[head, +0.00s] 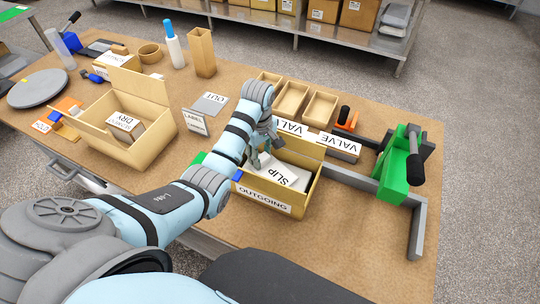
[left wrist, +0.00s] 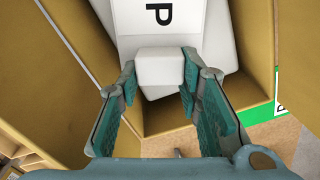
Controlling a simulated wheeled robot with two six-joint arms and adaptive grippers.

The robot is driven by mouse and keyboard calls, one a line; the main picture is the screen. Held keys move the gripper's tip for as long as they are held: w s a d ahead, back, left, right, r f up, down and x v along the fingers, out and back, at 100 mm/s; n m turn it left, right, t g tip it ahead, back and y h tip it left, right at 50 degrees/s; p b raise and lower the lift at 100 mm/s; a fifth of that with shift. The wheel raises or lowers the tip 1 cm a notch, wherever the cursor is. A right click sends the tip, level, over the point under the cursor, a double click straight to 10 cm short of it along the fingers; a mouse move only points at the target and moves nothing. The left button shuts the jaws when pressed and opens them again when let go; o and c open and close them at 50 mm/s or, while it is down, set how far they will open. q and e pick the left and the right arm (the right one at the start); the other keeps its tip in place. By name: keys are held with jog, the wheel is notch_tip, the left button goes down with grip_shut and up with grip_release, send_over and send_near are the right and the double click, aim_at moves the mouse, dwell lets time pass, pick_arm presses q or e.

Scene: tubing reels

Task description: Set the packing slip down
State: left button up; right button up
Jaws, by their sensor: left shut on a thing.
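The packing slip (head: 284,174), a white piece marked SLIP, is inside the cardboard box marked OUTGOING (head: 263,198). My left gripper (head: 262,160) reaches down into this box from its left side. In the left wrist view the gripper (left wrist: 160,78) is shut on the white block-like end of the slip (left wrist: 160,66), with a fingertip on each side. The slip's flat part with the letter P (left wrist: 158,18) extends beyond it. A pale grey-white item (left wrist: 220,40) lies beneath or beside the slip; whether they touch is unclear. My right gripper is not in view.
Pieces marked VALVE (head: 340,146) and small open trays (head: 320,108) stand behind the box. A grey frame with a green clamp (head: 396,165) is to its right.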

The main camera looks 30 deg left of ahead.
pick_arm(q)
jog(key=shift+f, duration=0.45)
jog(key=shift+s+f, duration=0.1)
jog(key=o, duration=0.5)
jog(key=shift+o, duration=0.2)
